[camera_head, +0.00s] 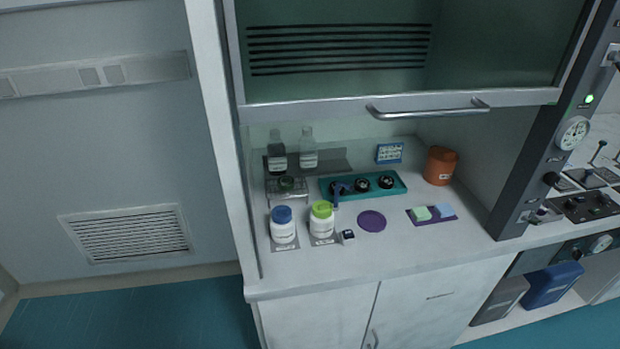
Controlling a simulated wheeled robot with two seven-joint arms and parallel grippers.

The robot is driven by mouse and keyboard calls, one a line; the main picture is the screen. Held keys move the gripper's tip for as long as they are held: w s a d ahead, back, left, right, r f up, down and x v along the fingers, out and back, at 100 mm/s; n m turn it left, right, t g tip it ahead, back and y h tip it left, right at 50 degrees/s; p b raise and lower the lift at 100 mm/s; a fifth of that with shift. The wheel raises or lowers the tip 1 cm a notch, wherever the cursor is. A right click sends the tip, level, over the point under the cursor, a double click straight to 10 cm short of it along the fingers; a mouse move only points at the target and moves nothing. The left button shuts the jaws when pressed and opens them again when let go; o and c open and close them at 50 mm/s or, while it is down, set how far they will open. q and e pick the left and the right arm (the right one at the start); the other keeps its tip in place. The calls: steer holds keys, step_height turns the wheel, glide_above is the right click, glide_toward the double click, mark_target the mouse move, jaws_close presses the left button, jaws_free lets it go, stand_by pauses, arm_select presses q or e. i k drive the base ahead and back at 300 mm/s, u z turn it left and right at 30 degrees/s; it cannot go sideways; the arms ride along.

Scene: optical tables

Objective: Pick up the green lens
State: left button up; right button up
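I cannot make out anything that is clearly a green lens. A small dark green round piece (287,183) sits on a clear stand (288,194) at the left of the hood's worktop; it is too small to identify. A teal tray (329,182) holds several black round pieces (362,185), with a dark blue item (337,192) at its left end. Neither of my grippers shows in the head view.
A blue-capped jar (283,229) and a green-capped jar (321,222) stand near the front left. Two bottles stand behind. A purple disc (371,221) lies flat at centre front. An orange container (440,166) stands at back right. The raised sash (400,101) hangs above.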

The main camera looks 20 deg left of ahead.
mark_target(285, 183)
steer(key=i, duration=0.65)
steer(key=u, duration=2.3)
